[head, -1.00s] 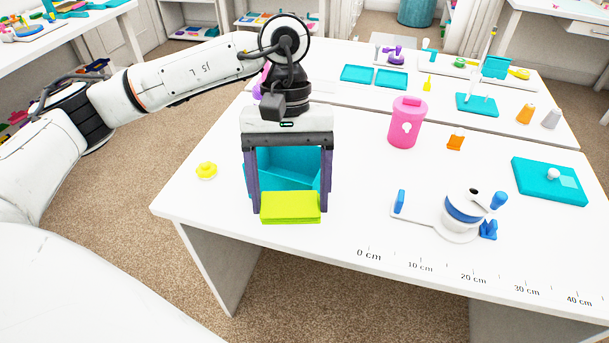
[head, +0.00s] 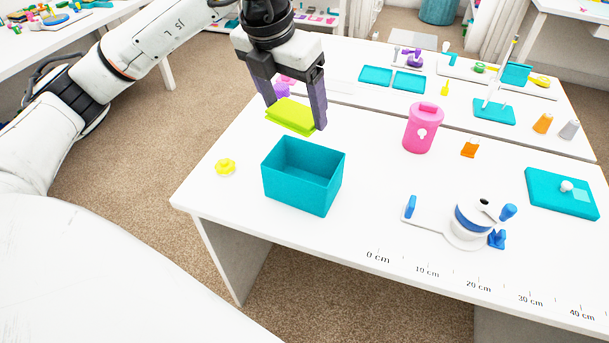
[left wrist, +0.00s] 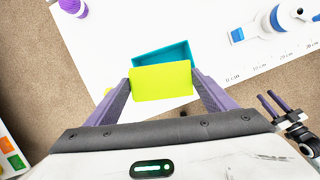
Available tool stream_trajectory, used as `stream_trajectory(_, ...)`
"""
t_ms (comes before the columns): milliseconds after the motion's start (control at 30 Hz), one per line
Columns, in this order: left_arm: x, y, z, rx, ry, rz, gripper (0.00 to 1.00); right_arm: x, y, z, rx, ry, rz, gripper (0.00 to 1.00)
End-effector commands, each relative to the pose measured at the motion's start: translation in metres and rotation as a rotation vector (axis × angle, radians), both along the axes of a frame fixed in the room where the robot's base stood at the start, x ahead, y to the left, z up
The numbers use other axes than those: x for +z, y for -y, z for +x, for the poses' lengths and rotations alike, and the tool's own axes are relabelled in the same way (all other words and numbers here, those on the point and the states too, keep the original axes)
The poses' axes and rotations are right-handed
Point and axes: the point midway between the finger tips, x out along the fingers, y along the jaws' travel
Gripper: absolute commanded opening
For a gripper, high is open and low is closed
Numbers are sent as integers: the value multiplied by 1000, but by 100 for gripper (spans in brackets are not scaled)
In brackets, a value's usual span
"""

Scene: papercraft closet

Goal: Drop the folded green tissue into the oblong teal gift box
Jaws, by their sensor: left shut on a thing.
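The folded green tissue (head: 291,116) is a flat yellow-green slab held between the purple fingers of my left gripper (head: 296,118). In the left wrist view the tissue (left wrist: 161,81) spans the gap between the fingertips (left wrist: 161,88). The teal gift box (head: 300,178) is open-topped and empty, standing near the table's front left. In the head view the tissue is above and behind the box, apart from it. In the left wrist view the tissue covers much of the box, whose far rim (left wrist: 160,52) shows beyond it.
A yellow knob-like piece (head: 225,167) lies left of the box. A pink canister (head: 422,128) and an orange clip (head: 470,148) stand to the right. A white and blue device (head: 472,220) sits by the front-edge ruler. The table around the box is mostly clear.

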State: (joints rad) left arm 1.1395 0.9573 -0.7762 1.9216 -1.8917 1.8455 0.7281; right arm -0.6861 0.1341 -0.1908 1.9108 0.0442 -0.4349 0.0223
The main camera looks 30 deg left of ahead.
Motion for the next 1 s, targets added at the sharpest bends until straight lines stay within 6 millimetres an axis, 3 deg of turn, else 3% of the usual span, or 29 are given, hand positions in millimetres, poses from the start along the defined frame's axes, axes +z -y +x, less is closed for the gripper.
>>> stream_trajectory(267,-1,-5,3,120,5,-2,56,-5,1,-1,-1,-2,-1,37)
stream_trajectory(700,-49,-5,2,116,4,-3,56,-42,0,-2,5,-13,-6,37)
stream_trajectory(1000,-55,-5,2,115,5,-3,56,-34,-5,3,12,7,0,37)
